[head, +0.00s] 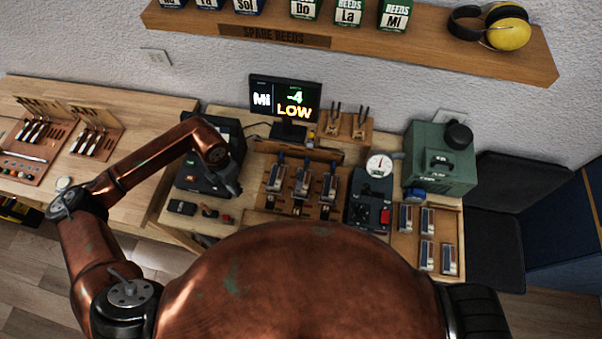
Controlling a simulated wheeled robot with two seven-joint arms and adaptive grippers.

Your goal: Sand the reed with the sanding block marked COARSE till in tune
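My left arm comes in from the left, and my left gripper (229,181) points down over the right part of a dark device (196,177). Whether its fingers are open or hold something is too dark and small to tell. I cannot make out the reed. A wooden rack (262,199) right of the gripper holds three upright blue and metallic pieces (302,180). Small labels show at its front, but I cannot read COARSE on any of them. The monitor (286,101) shows "Mi", "-4" and "LOW". My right gripper is out of view.
A dial device (368,194) stands right of the rack, then a tray (405,256) with several small blocks. A green machine (440,159) stands at the back right. Several small items lie in front of the dark device. My copper body covers the front middle.

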